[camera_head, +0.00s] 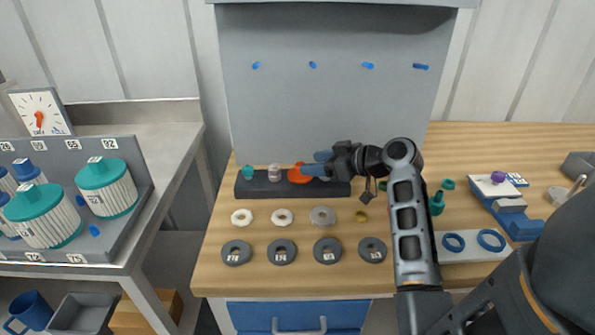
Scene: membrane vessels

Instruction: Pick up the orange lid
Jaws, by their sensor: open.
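The orange lid (298,174) is a small round disc on the dark grey rack block (258,188) at the back of the wooden workbench. The fingers are open. Part of the lid is hidden by the fingers, and I cannot tell whether they touch it.
On the same rack, a teal cap (248,172) and a pale jar (274,173) stand left of the lid. White, grey and brass rings and several dark numbered discs (282,252) lie in front. A grey pegboard panel (330,110) rises behind.

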